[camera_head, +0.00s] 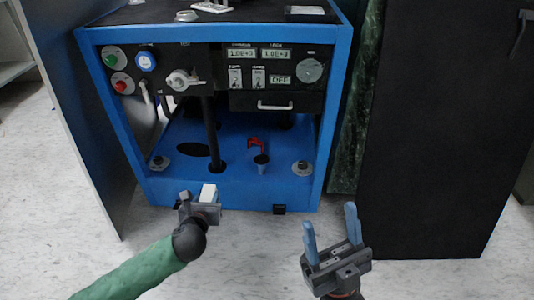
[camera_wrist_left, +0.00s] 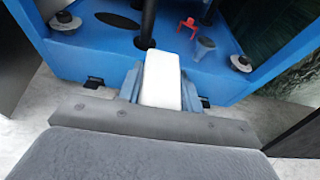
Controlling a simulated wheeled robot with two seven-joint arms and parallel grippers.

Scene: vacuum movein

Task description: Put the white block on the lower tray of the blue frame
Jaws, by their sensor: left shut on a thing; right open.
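The white block (camera_head: 208,192) is held in my left gripper (camera_head: 205,198), just in front of the front edge of the blue frame (camera_head: 136,150). It also shows in the left wrist view as the white block (camera_wrist_left: 162,82), upright between the blue fingers. The lower tray (camera_head: 228,170) is the flat blue floor of the frame, with a dark oval hole at the left and black posts rising from it. My right gripper (camera_head: 330,240) is open and empty, with its blue fingers apart, in front of the frame's right side.
A red clip-like part (camera_head: 256,145) and a small blue cup-shaped part (camera_head: 262,162) are on the tray, right of the middle. Round metal fittings (camera_head: 302,167) sit at its front corners. The control panel (camera_head: 205,72) overhangs the tray. A black cabinet (camera_head: 430,130) stands at the right.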

